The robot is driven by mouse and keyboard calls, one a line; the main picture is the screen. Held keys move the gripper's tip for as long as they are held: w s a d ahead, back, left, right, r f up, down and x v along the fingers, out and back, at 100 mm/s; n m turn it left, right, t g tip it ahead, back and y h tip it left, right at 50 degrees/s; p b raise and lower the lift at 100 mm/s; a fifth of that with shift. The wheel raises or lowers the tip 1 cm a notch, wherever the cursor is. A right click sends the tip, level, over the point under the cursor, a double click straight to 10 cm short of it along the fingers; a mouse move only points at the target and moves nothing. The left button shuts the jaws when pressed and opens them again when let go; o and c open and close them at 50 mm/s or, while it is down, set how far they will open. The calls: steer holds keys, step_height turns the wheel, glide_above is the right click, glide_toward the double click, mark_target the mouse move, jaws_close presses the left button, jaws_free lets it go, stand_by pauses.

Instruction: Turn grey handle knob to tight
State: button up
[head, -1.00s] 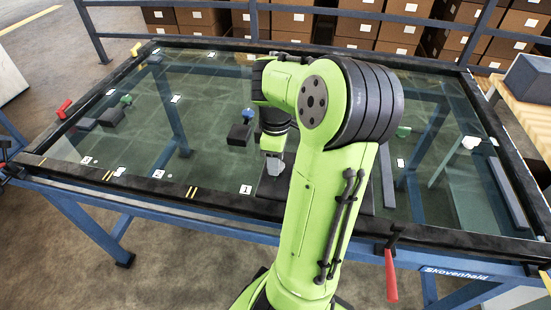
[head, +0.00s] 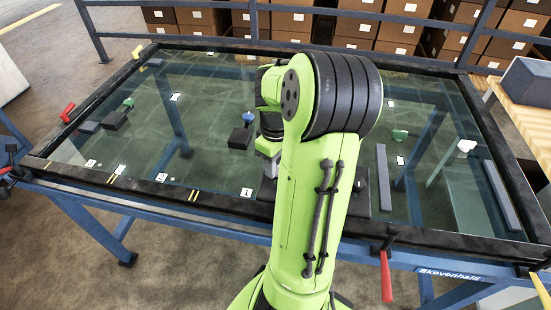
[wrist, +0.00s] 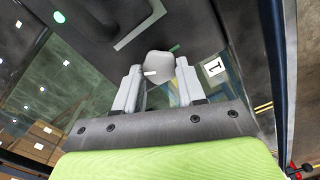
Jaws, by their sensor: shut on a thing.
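The grey knob (wrist: 161,66) shows in the wrist view between the two pale fingers of my gripper (wrist: 159,74), which is shut on it. A short white mark lies across the knob's near left side. The knob sits against a dark panel (wrist: 95,35) carrying a pale L-shaped line. A small green mark shows just beyond the knob. Part of the dark plate (head: 358,195) shows beside my arm. I cannot read any tight marking.
The glass-topped table (head: 130,182) has a dark rim. A blue knob (head: 248,116) on a dark block stands left of my arm, and a green handle (head: 400,134) right of it. Red handles (head: 67,112) (head: 387,277) stick out at the rim. A label marked 1 (wrist: 214,67) lies near the knob.

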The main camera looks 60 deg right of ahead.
steer(key=m+p, duration=0.1)
steer(key=m, duration=0.2)
steer(key=shift+r+m, duration=0.1)
steer(key=shift+m, duration=0.3)
steer(key=m+p, duration=0.1)
steer(key=m, duration=0.2)
steer(key=shift+d+m+p, duration=0.1)
steer(key=shift+m+p, duration=0.2)
steer(key=m+p, duration=0.1)
steer(key=m, duration=0.2)
steer(key=shift+m, duration=0.3)
steer(key=m, duration=0.4)
steer(key=shift+s+d+m+p, duration=0.1)
steer(key=shift+m+p, duration=0.2)
steer(key=shift+p, duration=0.1)
steer(key=m, duration=0.4)
steer(key=shift+m+p, duration=0.3)
steer(key=shift+p, duration=0.05)
steer(key=m, duration=0.3)
steer(key=shift+s+m, duration=0.1)
steer(key=shift+m, duration=0.2)
steer(key=m, duration=0.3)
steer(key=shift+s+m+p, duration=0.1)
steer(key=shift+m+p, duration=0.2)
steer(key=shift+p, duration=0.05)
steer(key=shift+m, duration=1.8)
